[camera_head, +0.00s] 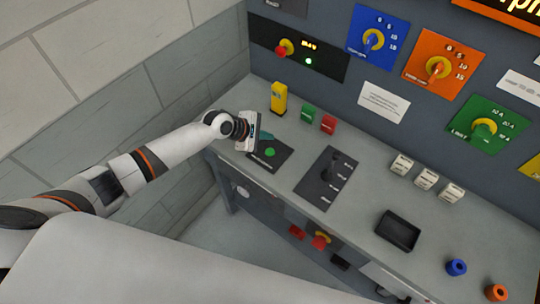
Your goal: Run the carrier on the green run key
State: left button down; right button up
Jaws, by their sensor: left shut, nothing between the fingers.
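A dark plate (283,154) lies on the bench near its left end and carries a round green key (269,152). My left gripper (264,138) is at the plate's back left edge, close to the green key. Its fingers are shut with nothing between them; I cannot tell whether they touch the plate. The housing of the gripper covers part of the plate's left side. A small green block (309,112) and a red block (328,124) stand behind. I cannot make out a tracked carrier in this view. My right gripper is not in view.
A yellow upright object (278,98) stands behind the gripper. A black lever plate (328,178), white blocks (425,178), a black tray (398,231) and blue (456,267) and orange (496,292) rings lie rightward. Dial panels (378,38) line the wall behind.

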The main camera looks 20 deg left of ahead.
pick_arm(q)
jog(key=b, duration=0.3)
send_over(267, 153)
notch_tip(267, 153, down, 4)
jog(key=shift+s+f, duration=0.1)
jog(key=shift+f+b, duration=0.45)
jog(key=shift+f, duration=0.2)
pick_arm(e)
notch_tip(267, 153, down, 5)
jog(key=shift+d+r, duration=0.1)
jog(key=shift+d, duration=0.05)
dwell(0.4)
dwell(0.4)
pick_arm(q)
jog(key=shift+f, duration=0.4)
jog(key=shift+f+b, duration=0.3)
jog(key=shift+f, duration=0.25)
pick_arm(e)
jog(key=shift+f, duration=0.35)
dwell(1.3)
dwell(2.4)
pick_arm(q)
jog(key=shift+r+p, duration=0.95)
jog(key=shift+p, duration=0.15)
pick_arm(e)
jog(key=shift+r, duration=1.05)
